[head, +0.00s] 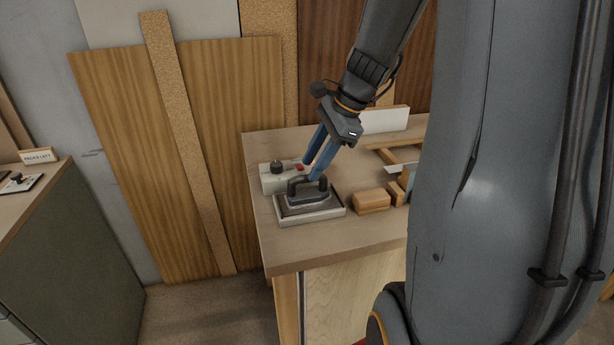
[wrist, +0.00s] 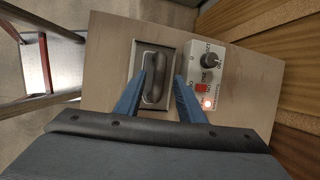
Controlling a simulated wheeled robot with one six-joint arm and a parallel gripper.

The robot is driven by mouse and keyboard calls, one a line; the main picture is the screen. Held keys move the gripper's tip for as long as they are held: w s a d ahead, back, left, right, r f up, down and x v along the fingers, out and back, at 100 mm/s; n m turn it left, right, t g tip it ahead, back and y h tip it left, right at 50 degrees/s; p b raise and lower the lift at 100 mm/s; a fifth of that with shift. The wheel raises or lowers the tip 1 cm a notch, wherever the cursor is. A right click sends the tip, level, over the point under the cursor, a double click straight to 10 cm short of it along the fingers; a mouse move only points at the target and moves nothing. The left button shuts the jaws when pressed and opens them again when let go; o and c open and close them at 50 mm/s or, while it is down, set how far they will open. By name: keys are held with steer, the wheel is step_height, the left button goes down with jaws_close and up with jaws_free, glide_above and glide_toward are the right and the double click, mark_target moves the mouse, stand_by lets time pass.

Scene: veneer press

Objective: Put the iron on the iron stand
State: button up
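The iron (head: 312,198) has a dark body and a dark handle. It sits flat on the iron stand (head: 311,217), a shallow light-rimmed tray near the left front of the bench. In the wrist view the iron's handle (wrist: 156,76) lies inside the stand's frame (wrist: 135,62). My gripper (head: 311,172) points down at the handle from above and behind. Its blue fingers are apart, and in the wrist view the gripper (wrist: 162,80) has the handle between its tips, closer to the left finger. A gap shows at the right finger. The lower end of the iron is partly hidden.
Wooden blocks (head: 371,201) lie to the right. The bench (head: 300,252) is clear in front.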

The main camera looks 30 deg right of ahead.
steer(key=v, duration=0.6)
steer(key=s+a+f+n+h, duration=0.1)
steer(key=s+a+f+n, duration=0.2)
steer(key=n, duration=0.3)
steer(key=s+a+f+n+g+h, duration=0.1)
steer(key=s+a+f+n, duration=0.3)
steer(key=a+f+n, duration=0.1)
steer(key=s+a+f+n+g+h, duration=0.1)
steer(key=s+a+f+n, duration=0.3)
steer(key=a+f+n, duration=0.1)
steer(key=shift+f+n+h+b, duration=0.2)
steer(key=shift+f+n, duration=0.1)
steer(key=shift+n, duration=0.4)
steer(key=shift+f+n+h+b, duration=0.2)
steer(key=shift+f+n, duration=0.05)
steer(key=shift+n, duration=0.45)
steer(key=shift+s+a+f+n, duration=0.15)
steer(key=shift+s+f+n, duration=0.1)
steer(key=shift+n, duration=0.35)
